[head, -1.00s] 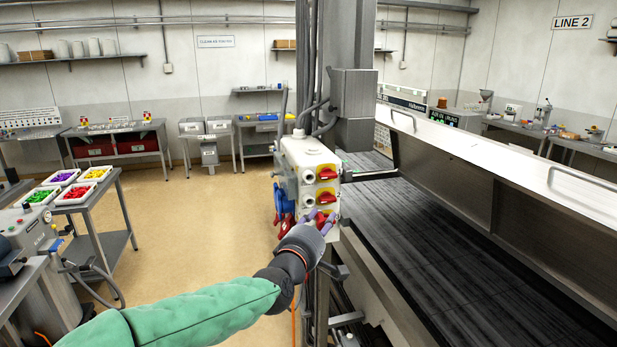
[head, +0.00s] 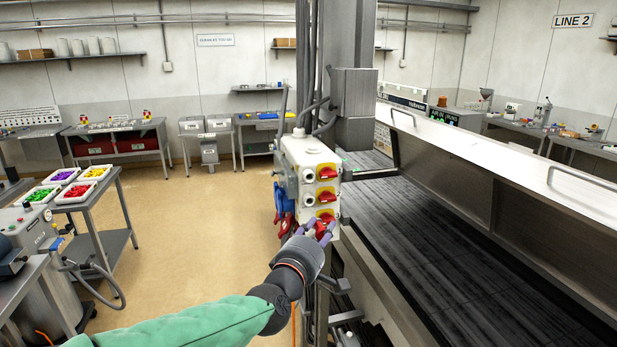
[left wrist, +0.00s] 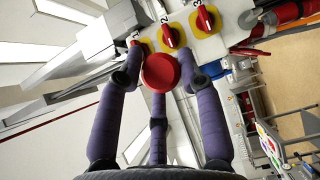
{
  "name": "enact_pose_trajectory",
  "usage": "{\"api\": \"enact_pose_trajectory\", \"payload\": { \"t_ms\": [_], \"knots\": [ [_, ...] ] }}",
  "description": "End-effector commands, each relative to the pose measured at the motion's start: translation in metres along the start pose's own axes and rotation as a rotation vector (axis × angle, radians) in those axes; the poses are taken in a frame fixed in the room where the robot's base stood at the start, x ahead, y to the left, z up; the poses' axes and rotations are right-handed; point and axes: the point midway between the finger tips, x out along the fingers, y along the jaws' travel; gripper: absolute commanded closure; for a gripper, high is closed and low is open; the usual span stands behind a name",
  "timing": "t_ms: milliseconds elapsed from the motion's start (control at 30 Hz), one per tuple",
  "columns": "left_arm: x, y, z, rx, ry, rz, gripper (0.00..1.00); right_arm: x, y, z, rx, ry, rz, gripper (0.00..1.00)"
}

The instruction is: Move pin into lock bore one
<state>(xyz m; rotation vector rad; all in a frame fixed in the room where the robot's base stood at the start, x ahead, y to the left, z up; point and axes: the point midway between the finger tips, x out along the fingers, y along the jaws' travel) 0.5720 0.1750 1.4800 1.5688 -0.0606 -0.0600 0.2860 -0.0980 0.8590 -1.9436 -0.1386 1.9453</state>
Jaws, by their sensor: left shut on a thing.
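My left gripper (head: 322,230), with purple fingers, is in front of the lower end of a pale switch box (head: 308,158). In the left wrist view the fingers (left wrist: 160,85) close around a round red head (left wrist: 160,72), which looks like the pin; its shaft is hidden behind the head. Beyond it are red rotary switches on yellow plates: one marked 2 (left wrist: 171,34) and another further right (left wrist: 204,18). A third yellow plate (left wrist: 140,47) is partly covered by the fingers and the red head. I cannot make out the lock bore. My right gripper is not in view.
Blue and red connectors (head: 282,205) hang on the box's left side. A steel conveyor (head: 440,220) with a raised hood (head: 490,150) fills the right. A table with trays of coloured parts (head: 70,188) stands at the left. The floor between is clear.

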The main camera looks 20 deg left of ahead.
Motion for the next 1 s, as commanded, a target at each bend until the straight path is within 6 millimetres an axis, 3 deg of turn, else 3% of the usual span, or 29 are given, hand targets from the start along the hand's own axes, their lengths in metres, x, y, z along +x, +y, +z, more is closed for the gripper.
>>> {"api": "enact_pose_trajectory", "payload": {
  "t_ms": [700, 1000],
  "knots": [
    [-0.059, 0.002, 0.012, 0.000, -0.001, 0.002, 1.00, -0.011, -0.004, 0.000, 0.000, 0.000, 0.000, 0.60],
    [-0.063, 0.000, 0.013, 0.000, 0.000, 0.000, 1.00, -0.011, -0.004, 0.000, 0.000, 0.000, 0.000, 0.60]
  ]
}}
